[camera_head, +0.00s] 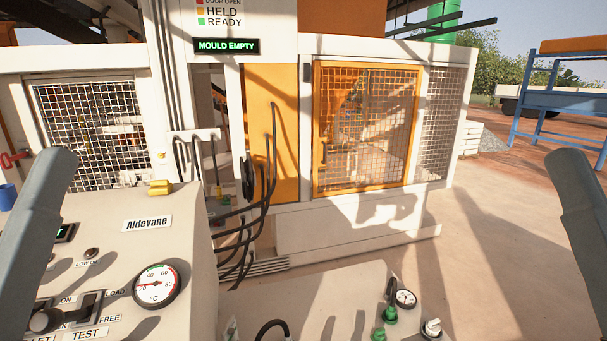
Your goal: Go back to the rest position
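Grey links of my two arms rise at the far left and far right edges of the head view. Both arms leave the frame at the bottom or side, and neither gripper nor any fingertip shows. I cannot tell whether they hold anything. The block press (345,228) stands ahead with its orange-framed mesh door (317,130) shut. A lit sign (226,46) on it reads MOULD EMPTY.
A control panel (185,235) marked Aldevane, with a temperature gauge (156,285) and switches, fills the lower left. A lower cabinet (330,290) carries green fittings and a small gauge (406,298). Black hoses hang between. Concrete floor (490,270) is clear at right.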

